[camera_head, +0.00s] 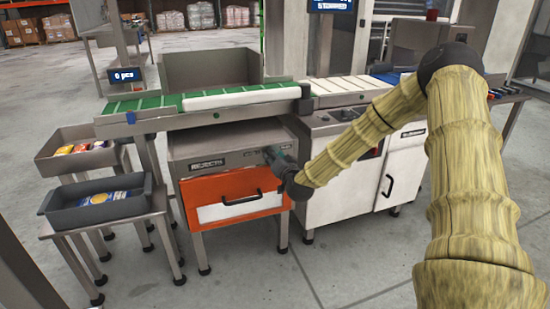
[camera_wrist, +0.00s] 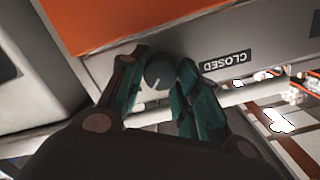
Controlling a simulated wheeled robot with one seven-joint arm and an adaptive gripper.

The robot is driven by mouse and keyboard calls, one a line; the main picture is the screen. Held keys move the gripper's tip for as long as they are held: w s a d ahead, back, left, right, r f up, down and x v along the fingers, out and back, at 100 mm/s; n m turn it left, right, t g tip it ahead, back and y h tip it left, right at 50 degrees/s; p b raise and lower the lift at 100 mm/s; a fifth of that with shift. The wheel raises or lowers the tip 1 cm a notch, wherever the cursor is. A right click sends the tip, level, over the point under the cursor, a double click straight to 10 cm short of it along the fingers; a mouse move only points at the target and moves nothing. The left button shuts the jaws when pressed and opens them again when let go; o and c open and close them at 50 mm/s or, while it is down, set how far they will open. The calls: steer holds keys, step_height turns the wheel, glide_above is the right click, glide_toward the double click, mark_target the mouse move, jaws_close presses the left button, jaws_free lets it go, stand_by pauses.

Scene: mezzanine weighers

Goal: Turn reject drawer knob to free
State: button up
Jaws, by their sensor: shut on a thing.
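The reject drawer (camera_head: 235,195) has an orange front with a white panel and a black handle, in a grey cabinet labelled REJECTS. My gripper (camera_head: 275,158) is at the upper right of the drawer front in the head view, where the knob is hidden behind it. In the wrist view the dark round knob (camera_wrist: 158,72) with a pale pointer line sits between the two teal fingertips of my gripper (camera_wrist: 160,80). The fingers are shut on it. A black CLOSED label (camera_wrist: 225,61) appears upside down beside the knob. The orange drawer front (camera_wrist: 120,22) shows at the top.
A conveyor with green and white sections (camera_head: 200,98) runs above the cabinet. A white cabinet (camera_head: 345,185) with a black handle stands to the right. A grey tray (camera_head: 75,212) and a second tray (camera_head: 50,160) holding packets stand at the left. The floor in front is clear.

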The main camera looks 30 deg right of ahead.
steer(key=o, duration=0.8)
steer(key=shift+d, duration=0.1)
steer(key=shift+c, duration=0.2)
steer(key=f+v, duration=0.1)
steer(key=v, duration=1.1)
steer(key=shift+r, duration=0.45)
